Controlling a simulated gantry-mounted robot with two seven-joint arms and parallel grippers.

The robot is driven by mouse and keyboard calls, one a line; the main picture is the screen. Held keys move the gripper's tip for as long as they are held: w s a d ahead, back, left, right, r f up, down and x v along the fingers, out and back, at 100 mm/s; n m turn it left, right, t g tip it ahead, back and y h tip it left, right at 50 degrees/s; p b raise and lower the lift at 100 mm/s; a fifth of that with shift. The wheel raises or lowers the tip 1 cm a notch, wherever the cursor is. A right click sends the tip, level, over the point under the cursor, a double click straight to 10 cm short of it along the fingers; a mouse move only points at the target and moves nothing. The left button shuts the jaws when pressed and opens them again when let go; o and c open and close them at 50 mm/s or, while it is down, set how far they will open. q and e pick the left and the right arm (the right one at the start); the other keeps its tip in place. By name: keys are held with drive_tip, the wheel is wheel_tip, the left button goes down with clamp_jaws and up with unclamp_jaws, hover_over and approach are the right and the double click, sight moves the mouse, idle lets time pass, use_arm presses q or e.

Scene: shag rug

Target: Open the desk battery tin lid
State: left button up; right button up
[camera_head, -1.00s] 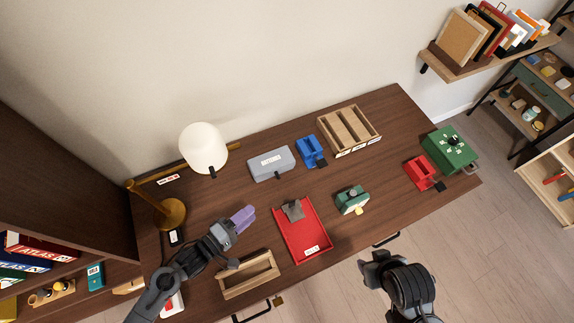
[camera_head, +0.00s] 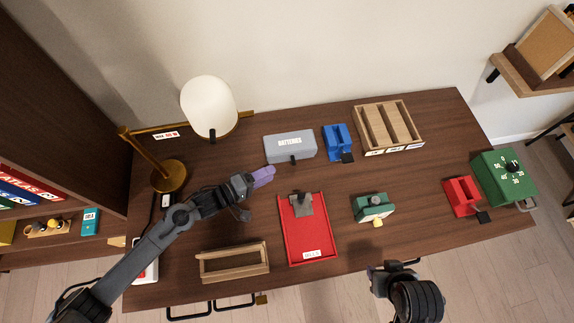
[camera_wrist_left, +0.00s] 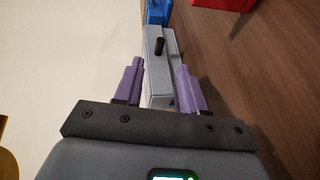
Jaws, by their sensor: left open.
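The grey battery tin (camera_head: 290,146), labelled BATTERIES, sits near the back of the desk with its lid down. A small black tab shows on its front. My left gripper (camera_head: 264,175) has purple fingers and is in front of the tin's left end, apart from it. In the left wrist view the fingers (camera_wrist_left: 158,67) are open, and the tin (camera_wrist_left: 155,85) lies beyond and between them in the picture, with its black tab (camera_wrist_left: 160,46) facing up. My right gripper (camera_head: 382,278) hangs by the desk's front edge; its jaws are not clear.
A blue box (camera_head: 336,138) stands just right of the tin, with a wooden tray (camera_head: 416,118) beyond. A lamp (camera_head: 209,106) is at the left. A red tray (camera_head: 322,245), a wooden frame (camera_head: 233,275) and a green item (camera_head: 373,206) lie nearer the front.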

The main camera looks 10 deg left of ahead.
sight(291, 150)
use_arm(q)
drive_tip(key=b+x, duration=0.1)
drive_tip(key=x, duration=0.5)
drive_tip(key=shift+w+d+f, duration=0.15)
drive_tip(key=shift+w+d, duration=0.05)
drive_tip(key=shift+d, duration=0.05)
drive_tip(key=shift+w+d+f+b, duration=0.1)
drive_tip(key=shift+w+d+b, duration=0.2)
drive_tip(key=shift+w+d, duration=0.2)
clamp_jaws()
